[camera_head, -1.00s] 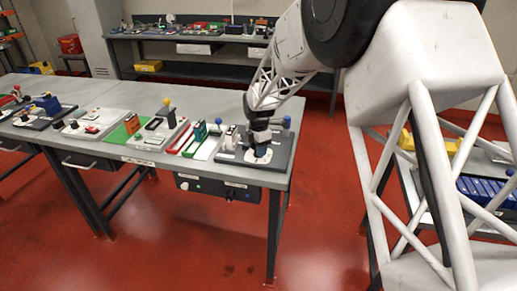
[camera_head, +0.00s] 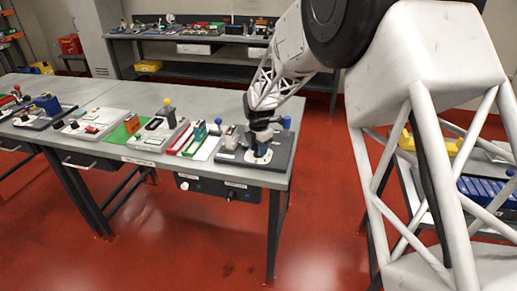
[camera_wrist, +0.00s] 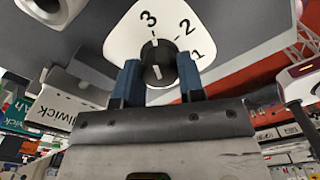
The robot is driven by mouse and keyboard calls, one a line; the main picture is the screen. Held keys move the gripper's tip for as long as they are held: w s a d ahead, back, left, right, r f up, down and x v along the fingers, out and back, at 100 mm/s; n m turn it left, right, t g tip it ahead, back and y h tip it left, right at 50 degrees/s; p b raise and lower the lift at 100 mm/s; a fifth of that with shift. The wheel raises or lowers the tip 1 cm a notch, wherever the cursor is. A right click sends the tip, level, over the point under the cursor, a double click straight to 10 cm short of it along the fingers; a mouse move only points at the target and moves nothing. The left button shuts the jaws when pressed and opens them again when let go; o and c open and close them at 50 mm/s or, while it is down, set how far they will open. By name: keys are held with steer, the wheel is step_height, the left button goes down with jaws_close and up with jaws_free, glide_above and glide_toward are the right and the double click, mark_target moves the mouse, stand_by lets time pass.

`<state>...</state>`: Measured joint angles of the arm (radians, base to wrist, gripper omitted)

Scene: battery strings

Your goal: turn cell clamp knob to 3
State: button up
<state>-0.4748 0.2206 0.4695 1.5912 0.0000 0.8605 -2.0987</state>
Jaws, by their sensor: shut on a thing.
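The clamp knob (camera_wrist: 158,62) is a dark round knob on a white dial plate (camera_wrist: 122,42) in the wrist view. The plate is marked 3, 2 and 1 from left to right. My gripper (camera_wrist: 157,78) is shut on the knob, with one blue finger on each side. A short white line shows at the knob's upper edge, towards the 3; another pale mark is on its face. I cannot tell for sure which is the pointer. In the head view my gripper (camera_head: 259,151) is down at the white plate (camera_head: 258,158) on a dark base (camera_head: 228,156), hiding the knob.
A blue-topped post (camera_head: 286,122) stands close behind my gripper. A light upright block (camera_head: 231,138) is on its left. Red, green and white parts (camera_head: 197,140) lie further left on the grey bench (camera_head: 92,97). Its right edge is close by.

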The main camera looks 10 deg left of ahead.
steer(key=o, duration=0.8)
steer(key=shift+c, duration=0.2)
steer(key=shift+r, duration=0.2)
steer(key=shift+r, duration=1.55)
